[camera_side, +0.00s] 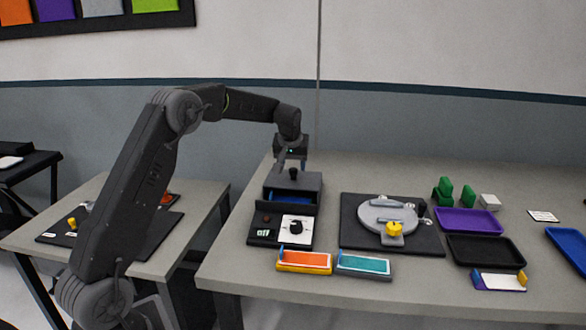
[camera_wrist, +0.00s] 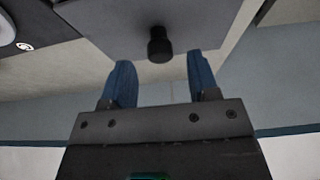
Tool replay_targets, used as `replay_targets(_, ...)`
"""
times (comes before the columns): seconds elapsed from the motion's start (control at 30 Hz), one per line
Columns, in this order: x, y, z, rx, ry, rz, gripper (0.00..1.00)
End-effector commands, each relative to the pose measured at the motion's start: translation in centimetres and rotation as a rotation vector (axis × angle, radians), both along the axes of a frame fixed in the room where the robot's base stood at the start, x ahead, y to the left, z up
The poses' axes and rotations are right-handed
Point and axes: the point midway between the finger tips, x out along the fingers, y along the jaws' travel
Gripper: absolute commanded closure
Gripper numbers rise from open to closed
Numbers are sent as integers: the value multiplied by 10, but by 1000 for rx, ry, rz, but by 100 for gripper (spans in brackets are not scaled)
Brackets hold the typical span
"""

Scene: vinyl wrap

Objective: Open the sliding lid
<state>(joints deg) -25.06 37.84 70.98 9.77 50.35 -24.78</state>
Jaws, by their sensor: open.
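The sliding lid (camera_side: 309,184) is a dark grey plate on a black box at the back of the table. A small black knob (camera_side: 293,173) stands on it, and the knob also shows in the wrist view (camera_wrist: 160,46). A blue interior strip (camera_side: 290,197) shows in front of the lid. My gripper (camera_side: 291,161) is above the knob, pointing down. In the wrist view, its two blue fingers (camera_wrist: 161,78) are apart, with the knob just beyond the gap between them. The side view is too small to tell whether the fingers touch the knob.
Orange (camera_side: 304,261) and teal (camera_side: 364,264) trays lie at the table's front edge. A black board with a grey disc (camera_side: 385,213) stands to the right. Purple (camera_side: 468,220) and black (camera_side: 485,251) trays lie farther right.

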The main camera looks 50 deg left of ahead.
Motion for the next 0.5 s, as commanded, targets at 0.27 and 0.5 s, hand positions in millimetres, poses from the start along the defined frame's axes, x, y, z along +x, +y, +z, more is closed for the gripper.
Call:
replay_targets(0.27, 6, 7, -20, 0, -1, 1, 45)
replay_targets(0.5, 7, 7, -21, 0, -1, 1, 45)
